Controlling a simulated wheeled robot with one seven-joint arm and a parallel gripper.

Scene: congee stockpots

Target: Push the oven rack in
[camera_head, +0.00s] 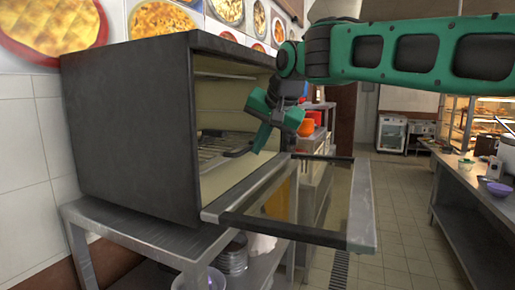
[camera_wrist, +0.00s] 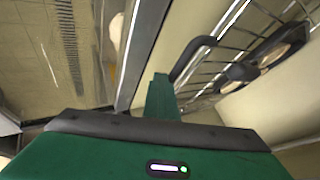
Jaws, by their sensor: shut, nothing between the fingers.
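The oven (camera_head: 130,130) is a dark box on a metal stand, with its front open. Its glass door (camera_head: 300,222) is folded down and juts out. The wire oven rack (camera_head: 222,146) lies inside the cavity, its front edge near the opening. My green gripper (camera_head: 260,142) is at the opening, above the inner part of the door, close to the rack's front. In the wrist view the rack (camera_wrist: 235,55) is at upper right, with a dark curved bar (camera_wrist: 192,58) beside my finger (camera_wrist: 160,95). My gripper is shut and empty. Whether it touches the rack cannot be told.
The metal stand (camera_head: 150,232) holds stacked pots (camera_head: 232,258) on its lower shelf. Shelves with orange and red items (camera_head: 306,127) stand behind the door. A counter (camera_head: 480,195) runs along the right. The tiled floor between (camera_head: 400,225) is clear.

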